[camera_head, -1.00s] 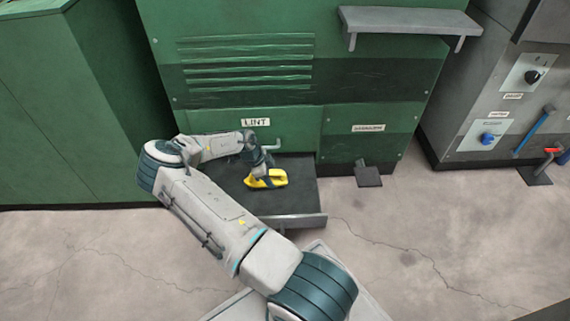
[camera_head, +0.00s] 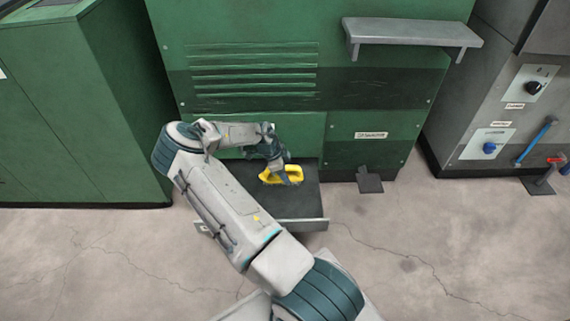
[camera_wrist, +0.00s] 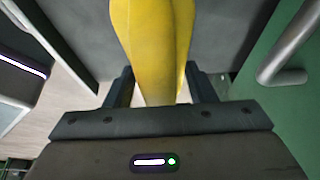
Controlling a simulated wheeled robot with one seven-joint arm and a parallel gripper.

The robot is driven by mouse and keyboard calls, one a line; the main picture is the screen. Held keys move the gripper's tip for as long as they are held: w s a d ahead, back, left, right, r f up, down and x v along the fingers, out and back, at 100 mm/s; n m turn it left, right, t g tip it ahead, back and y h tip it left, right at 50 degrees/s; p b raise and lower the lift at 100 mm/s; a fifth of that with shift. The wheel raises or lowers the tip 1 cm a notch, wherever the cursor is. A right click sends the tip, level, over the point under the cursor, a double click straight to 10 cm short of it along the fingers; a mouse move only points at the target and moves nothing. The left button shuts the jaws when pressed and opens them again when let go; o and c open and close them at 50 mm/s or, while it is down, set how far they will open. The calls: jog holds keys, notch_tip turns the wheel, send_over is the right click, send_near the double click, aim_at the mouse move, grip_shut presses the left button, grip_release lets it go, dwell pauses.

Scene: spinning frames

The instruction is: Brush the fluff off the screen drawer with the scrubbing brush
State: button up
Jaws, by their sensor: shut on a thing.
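The yellow scrubbing brush (camera_head: 283,175) is held in my gripper (camera_head: 286,168) over the open screen drawer. In the wrist view its yellow handle (camera_wrist: 152,45) stands between the two dark fingers of my gripper (camera_wrist: 155,88). The screen drawer (camera_head: 275,208) is pulled out at the foot of the green machine, with a dark inner surface. My arm covers much of its left side. I cannot make out any fluff on it, and I cannot tell whether the bristles touch the screen.
The green machine front (camera_head: 250,65) rises right behind the drawer. A grey shelf (camera_head: 411,32) juts out at upper right, and a dark pedal (camera_head: 369,181) sits on the floor below. A metal drawer handle (camera_wrist: 287,68) shows at right in the wrist view.

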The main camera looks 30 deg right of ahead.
jog(key=shift+r+p, duration=0.7)
jog(key=shift+r, duration=0.8)
